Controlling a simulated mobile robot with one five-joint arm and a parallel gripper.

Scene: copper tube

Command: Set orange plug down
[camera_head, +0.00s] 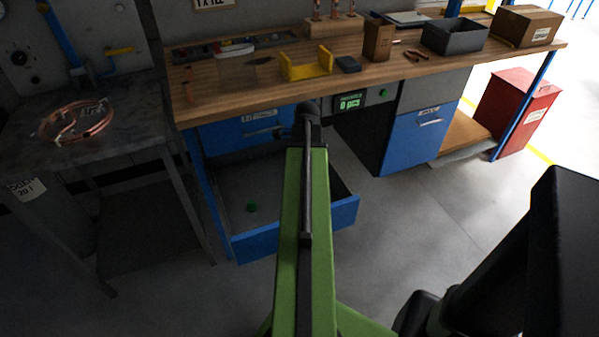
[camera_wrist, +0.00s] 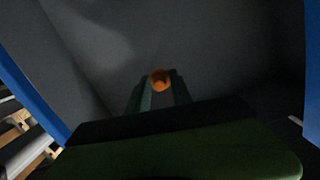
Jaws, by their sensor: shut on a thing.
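The orange plug (camera_wrist: 160,77) shows in the wrist view, small and round, between the two fingertips. My gripper (camera_wrist: 159,88) is shut on it. Dark grey surfaces fill the view beyond the plug, with blue edges at left and right. How far the plug is from the surface below it I cannot tell.
The wooden workbench (camera_head: 215,97) carries a yellow holder (camera_head: 306,65), a dark bin (camera_head: 455,36) and a cardboard box (camera_head: 527,26). A metal table (camera_head: 130,130) with copper tubing (camera_head: 78,127) stands at left. A red cabinet (camera_head: 517,110) stands at right. The floor at centre right is clear.

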